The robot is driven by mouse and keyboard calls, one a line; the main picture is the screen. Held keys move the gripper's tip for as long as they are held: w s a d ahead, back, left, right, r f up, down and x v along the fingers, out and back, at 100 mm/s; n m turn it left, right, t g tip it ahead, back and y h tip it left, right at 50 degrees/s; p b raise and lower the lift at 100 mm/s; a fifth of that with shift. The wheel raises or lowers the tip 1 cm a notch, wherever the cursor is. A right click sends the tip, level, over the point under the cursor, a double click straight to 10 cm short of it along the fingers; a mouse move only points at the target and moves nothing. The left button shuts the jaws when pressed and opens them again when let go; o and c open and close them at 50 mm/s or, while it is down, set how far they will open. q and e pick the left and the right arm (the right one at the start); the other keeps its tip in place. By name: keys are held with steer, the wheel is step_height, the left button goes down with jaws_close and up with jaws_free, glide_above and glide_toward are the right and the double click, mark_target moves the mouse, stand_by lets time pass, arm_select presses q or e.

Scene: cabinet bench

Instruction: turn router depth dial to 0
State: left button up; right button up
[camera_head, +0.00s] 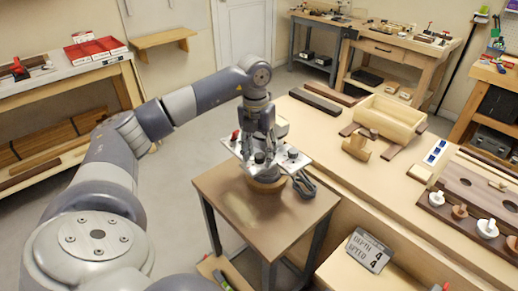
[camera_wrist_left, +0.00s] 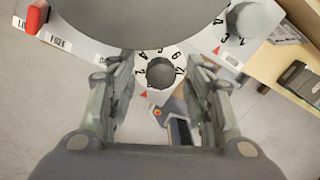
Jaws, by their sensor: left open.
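The router's pale plate (camera_head: 272,158), with dark knobs and a red lever, sits on a small brown table. My left gripper (camera_head: 258,148) is above it, pointing down. In the left wrist view my left gripper (camera_wrist_left: 162,76) is open, its fingers on either side of a grey numbered dial (camera_wrist_left: 161,72). I cannot tell whether they touch it. A red triangle lies at the dial's lower left edge. A second dial (camera_wrist_left: 243,20) with a red triangle is at upper right. Which is the depth dial is not readable. My right gripper is not in view.
A sign (camera_head: 366,250) reads depth 4, speed 4. A dark clamp-like tool (camera_head: 304,184) lies beside the plate on the small table (camera_head: 232,205). A red lever (camera_wrist_left: 36,18) shows at upper left. The long workbench (camera_head: 340,165) stands close on the right.

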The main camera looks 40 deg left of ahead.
mark_target(257, 155)
arm_select(q)
step_height(257, 155, up, 12)
steer(key=shift+a, duration=0.25)
steer(key=shift+f, duration=0.1)
stand_by(0.5)
